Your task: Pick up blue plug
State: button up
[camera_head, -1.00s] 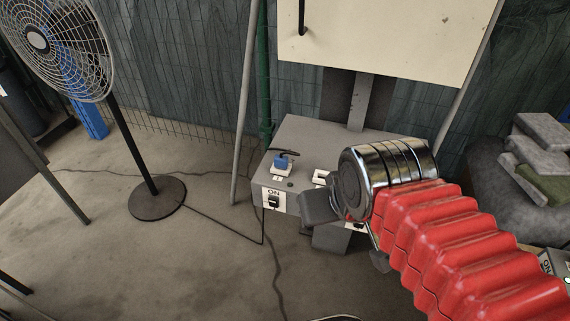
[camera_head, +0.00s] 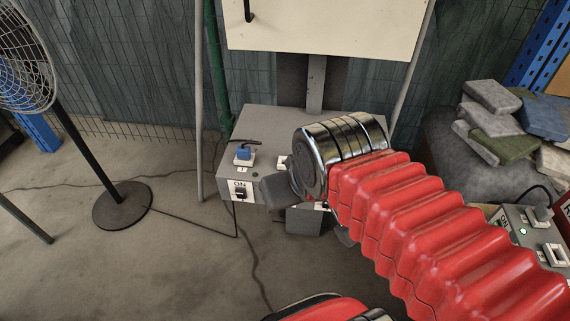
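The blue plug (camera_head: 243,153) sits upright in a white socket on top of a grey box (camera_head: 270,122). A dark cable leaves the plug's top. My arm, in a red ribbed sleeve with a chrome wrist, reaches in from the lower right. My gripper (camera_head: 277,191) shows as dark grey parts at the wrist's left end, in front of the box and to the lower right of the plug. It looks apart from the plug. Its fingertips are mostly hidden, so its opening does not show. The wrist covers the right part of the box.
A white "ON" switch panel (camera_head: 240,190) is on the box's front. A fan stands on a round base (camera_head: 122,205) at left. A second grey box (camera_head: 517,228) with sockets is at right, below stacked sacks (camera_head: 492,140). A pale board (camera_head: 325,25) hangs above.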

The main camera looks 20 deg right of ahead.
aim_at(243, 152)
jog(key=z, duration=0.25)
jog(key=i, duration=0.8)
jog(key=u, duration=1.6)
